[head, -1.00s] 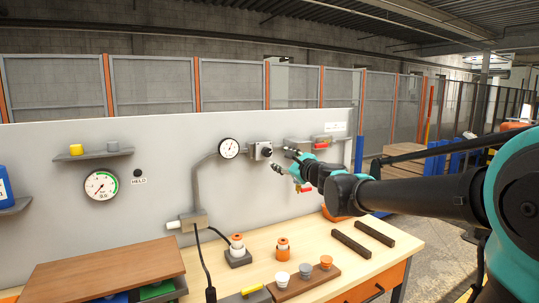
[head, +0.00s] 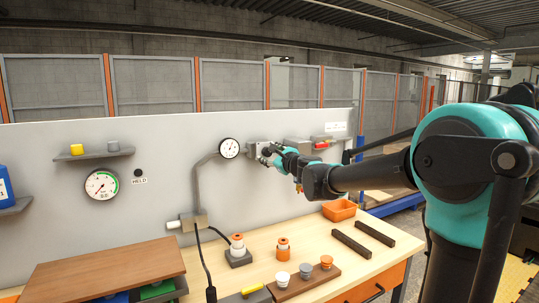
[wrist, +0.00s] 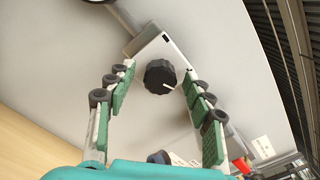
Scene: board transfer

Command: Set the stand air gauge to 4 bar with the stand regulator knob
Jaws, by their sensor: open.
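The regulator is a grey box (wrist: 165,46) on the upright panel with a round black knob (wrist: 160,77) bearing a white pointer line. In the wrist view the line points to the lower right. My gripper (wrist: 157,73) is open, with its green-padded fingers on either side of the knob; I cannot tell whether they touch it. A small round white gauge (head: 229,148) is left of the regulator, and a larger gauge with a green arc (head: 102,185) is further left. Both needles are too small to read.
A red-handled part (head: 321,145) is on the panel right of my gripper. A grey pipe (head: 196,180) runs down to a fitting (head: 192,220). The table below holds an orange bin (head: 339,210), dark bars (head: 350,244) and several small coloured pieces.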

